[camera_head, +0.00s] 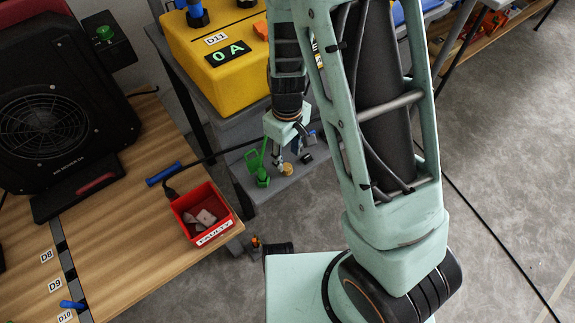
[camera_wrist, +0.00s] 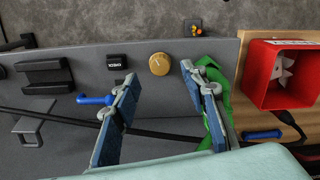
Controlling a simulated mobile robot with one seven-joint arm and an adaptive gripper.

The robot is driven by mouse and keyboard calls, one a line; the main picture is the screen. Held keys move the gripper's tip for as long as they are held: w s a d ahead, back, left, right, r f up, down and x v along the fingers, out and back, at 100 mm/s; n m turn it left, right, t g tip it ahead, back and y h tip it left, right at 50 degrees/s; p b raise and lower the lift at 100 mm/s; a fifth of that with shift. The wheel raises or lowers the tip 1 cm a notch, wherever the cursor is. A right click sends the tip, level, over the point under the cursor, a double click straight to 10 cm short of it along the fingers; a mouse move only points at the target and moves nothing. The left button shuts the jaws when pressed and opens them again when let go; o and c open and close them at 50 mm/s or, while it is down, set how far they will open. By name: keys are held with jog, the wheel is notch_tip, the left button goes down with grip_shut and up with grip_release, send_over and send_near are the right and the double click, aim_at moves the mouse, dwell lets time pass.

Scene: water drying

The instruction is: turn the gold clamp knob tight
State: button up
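The gold knob (camera_head: 287,169) is a small round disc on the grey panel below the yellow unit. In the wrist view the gold knob (camera_wrist: 159,64) has a dark line on its face and is seen just beyond the gap between my fingertips. My gripper (camera_wrist: 160,78) is open, with blue-padded fingers spread to either side and nothing between them. In the head view my gripper (camera_head: 283,158) hangs right by the knob; whether a finger touches it cannot be told.
A green lever fitting (camera_head: 262,178) stands close to the left of my gripper, behind the right finger in the wrist view (camera_wrist: 227,100). A blue handle (camera_wrist: 95,99) and a black block (camera_wrist: 117,62) are nearby. A red bin (camera_head: 203,215) sits on the wooden bench.

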aim_at(286, 167)
notch_tip(286, 167, down, 5)
jog(key=shift+b, duration=0.6)
grip_shut()
jog(key=shift+m, duration=0.3)
jog(key=m+p, duration=0.2)
jog(key=m, duration=0.2)
jog(key=shift+r+m, duration=0.1)
jog(key=shift+m, duration=0.2)
jog(key=m+p, duration=0.2)
jog(key=m, duration=0.3)
jog(key=shift+a, duration=0.1)
jog(key=shift+m, duration=0.4)
